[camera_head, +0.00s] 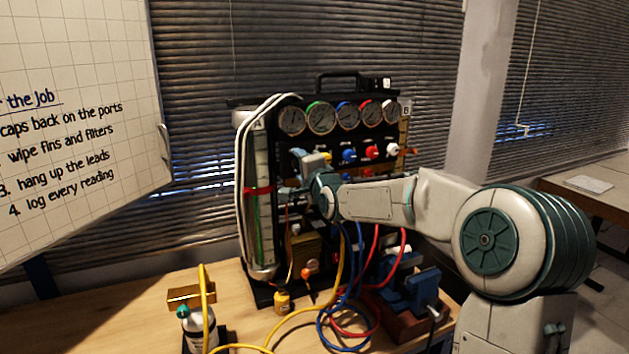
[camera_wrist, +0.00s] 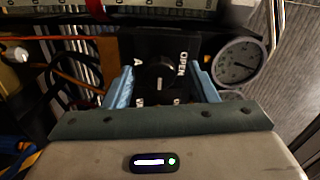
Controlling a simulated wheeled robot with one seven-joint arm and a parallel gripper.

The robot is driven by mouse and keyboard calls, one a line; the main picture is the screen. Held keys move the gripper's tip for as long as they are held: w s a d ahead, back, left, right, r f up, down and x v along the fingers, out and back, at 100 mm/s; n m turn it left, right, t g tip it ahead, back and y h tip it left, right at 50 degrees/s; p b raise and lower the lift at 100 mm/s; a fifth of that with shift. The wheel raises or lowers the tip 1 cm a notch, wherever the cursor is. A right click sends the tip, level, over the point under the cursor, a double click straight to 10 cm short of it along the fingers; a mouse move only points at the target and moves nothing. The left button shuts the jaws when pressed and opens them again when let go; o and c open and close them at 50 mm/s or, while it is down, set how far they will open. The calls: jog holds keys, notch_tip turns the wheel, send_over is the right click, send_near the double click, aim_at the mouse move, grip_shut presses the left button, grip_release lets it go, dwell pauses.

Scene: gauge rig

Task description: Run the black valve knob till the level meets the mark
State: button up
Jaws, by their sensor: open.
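The black valve knob (camera_wrist: 160,76) sits on a black plate in the wrist view, with "OPEN" lettered to its right and an "A" to its left. My gripper (camera_wrist: 162,70) is open, with one blue finger on each side of the knob; I see gaps, so no firm grip shows. I cannot make out the liquid level.
A row of round dials (camera_head: 347,116) tops the rig, above coloured valve knobs (camera_head: 372,152). Another dial (camera_wrist: 238,62) sits close to the right finger. Yellow, blue and red hoses (camera_head: 345,318) loop onto the bench. A small bottle (camera_head: 196,330) stands at front left.

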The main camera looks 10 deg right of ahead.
jog(key=p+v, duration=0.1)
jog(key=v, duration=1.1)
jog(key=shift+s, duration=0.15)
dwell(0.6)
jog(key=s+d+f+n+g+h, duration=0.5)
jog(key=s+f+n+g+h, duration=0.15)
jog(key=s+f, duration=0.4)
jog(key=s+f+n+g, duration=0.3)
jog(key=s+g, duration=0.1)
jog(key=s, duration=0.7)
jog(key=s+f+n+g+y, duration=0.1)
jog(key=s+f+n+g, duration=0.2)
jog(key=s, duration=0.8)
jog(key=shift+d+f+n+g, duration=0.2)
jog(key=shift+f+n+g, duration=0.05)
jog(key=shift+n+g, duration=0.1)
